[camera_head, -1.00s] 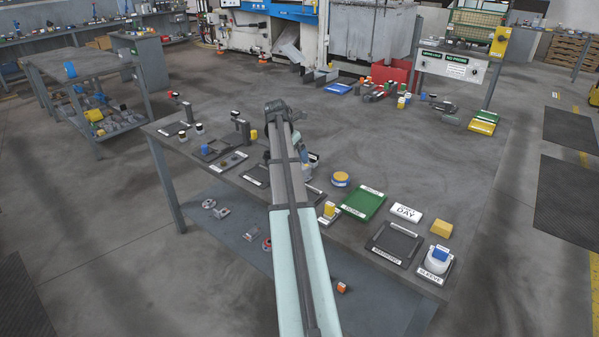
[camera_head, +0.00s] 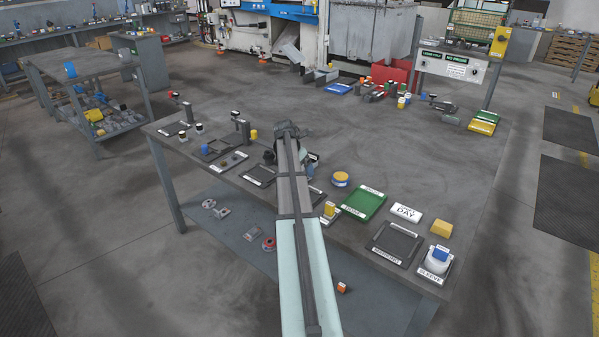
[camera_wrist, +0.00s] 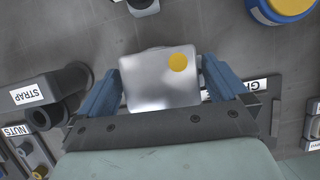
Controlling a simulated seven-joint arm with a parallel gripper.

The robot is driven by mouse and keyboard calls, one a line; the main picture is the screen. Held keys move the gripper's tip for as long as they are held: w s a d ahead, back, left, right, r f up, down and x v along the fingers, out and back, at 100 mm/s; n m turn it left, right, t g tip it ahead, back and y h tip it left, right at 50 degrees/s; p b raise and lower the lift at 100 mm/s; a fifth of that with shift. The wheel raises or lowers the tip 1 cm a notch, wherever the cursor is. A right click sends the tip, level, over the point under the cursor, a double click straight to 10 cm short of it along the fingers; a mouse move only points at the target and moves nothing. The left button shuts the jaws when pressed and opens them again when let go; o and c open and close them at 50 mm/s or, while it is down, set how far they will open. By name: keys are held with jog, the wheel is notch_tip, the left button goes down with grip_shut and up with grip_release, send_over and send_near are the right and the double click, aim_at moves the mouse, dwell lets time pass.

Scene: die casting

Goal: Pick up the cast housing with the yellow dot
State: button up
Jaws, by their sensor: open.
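The cast housing (camera_wrist: 150,88) is a silver, rounded block with a yellow dot (camera_wrist: 178,63) near its upper right corner in the wrist view. My gripper (camera_wrist: 161,68) is open, with one blue finger on each side of the housing. The right finger is very close to the housing; I cannot tell whether either finger touches it. The lower edge of the housing meets the dark gripper body in the picture. In the head view my arm covers the housing and most of the gripper.
A dark cylindrical part stands by the STRAP label (camera_wrist: 28,93), left of my gripper. A NUTS tray (camera_wrist: 22,150) is at lower left. A blue tub with a yellow top (camera_wrist: 285,8) is at upper right. In the head view, a green tray (camera_head: 363,203) lies right of my arm.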

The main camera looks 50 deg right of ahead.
jog(key=c, duration=1.3)
jog(key=shift+o, duration=0.2)
jog(key=shift+r, duration=0.15)
